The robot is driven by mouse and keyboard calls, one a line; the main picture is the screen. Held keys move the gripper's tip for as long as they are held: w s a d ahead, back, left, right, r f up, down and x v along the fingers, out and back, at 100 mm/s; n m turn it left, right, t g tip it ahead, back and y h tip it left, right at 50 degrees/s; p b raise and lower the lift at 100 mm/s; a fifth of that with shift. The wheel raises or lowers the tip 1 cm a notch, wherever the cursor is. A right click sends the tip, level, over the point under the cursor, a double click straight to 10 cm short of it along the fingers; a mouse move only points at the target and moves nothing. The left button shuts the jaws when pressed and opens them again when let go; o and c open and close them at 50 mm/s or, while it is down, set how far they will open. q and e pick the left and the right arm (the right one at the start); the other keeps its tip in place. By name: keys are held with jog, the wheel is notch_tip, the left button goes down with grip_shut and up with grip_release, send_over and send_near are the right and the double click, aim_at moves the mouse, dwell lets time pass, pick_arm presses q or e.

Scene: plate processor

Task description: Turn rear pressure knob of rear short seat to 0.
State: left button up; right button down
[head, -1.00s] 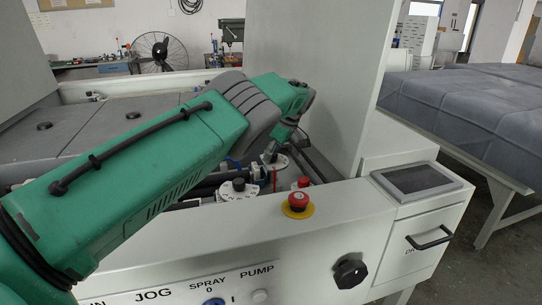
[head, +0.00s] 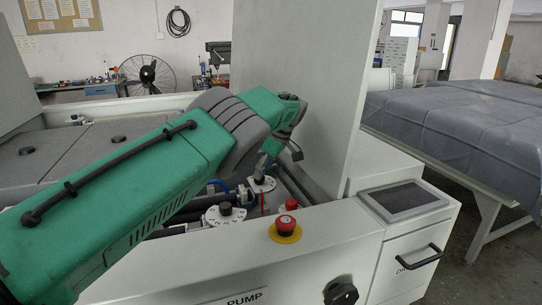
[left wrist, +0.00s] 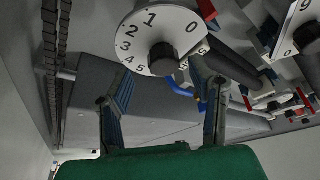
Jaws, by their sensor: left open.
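A round white dial with printed numbers (left wrist: 132,41) and a black knob (left wrist: 163,57) at its centre shows at the top of the left wrist view. The numbers 0 to 5 are readable; where the knob points is unclear. My left gripper (left wrist: 162,68) is open, with its two fingers on either side of the knob and nothing held. Whether they touch the knob cannot be told. In the head view my left gripper (head: 264,170) points down at the rear white dial (head: 263,184), hiding part of it. My right gripper is in neither view.
A nearer white dial with a black knob (head: 225,212) stands left of the red emergency button (head: 286,226). A smaller red button (head: 291,205) is behind that. A tall grey panel (head: 300,90) rises close beside my left wrist. A second dial (left wrist: 290,25) shows at the right in the wrist view.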

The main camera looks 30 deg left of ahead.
aim_at(274, 185)
pick_arm(q)
jog(key=v, duration=0.8)
jog(key=shift+w+d+r, duration=0.2)
